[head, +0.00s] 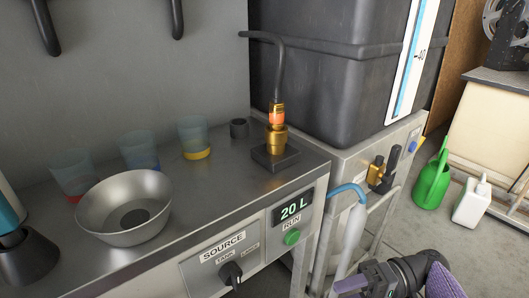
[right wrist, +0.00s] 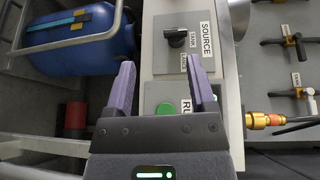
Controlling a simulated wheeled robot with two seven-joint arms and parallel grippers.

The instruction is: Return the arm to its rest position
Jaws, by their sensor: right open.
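My right gripper (head: 347,286) is at the bottom right of the head view, in front of and to the right of the bench's control panel. In the right wrist view its two purple fingers (right wrist: 162,62) are spread apart with nothing held between them. The green RUN button (right wrist: 166,109) shows between the fingers, and it is also in the head view (head: 291,237). The black SOURCE knob (right wrist: 177,38) is beyond the fingertips; it also shows in the head view (head: 231,273). The display (head: 293,209) reads 20 L. My left gripper is not in view.
A brass coupling (head: 276,139) stands on a black block on the bench. A metal bowl (head: 125,238) and several tinted cups stand left. A green watering can (head: 432,178) and white jug (head: 471,202) stand on the floor.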

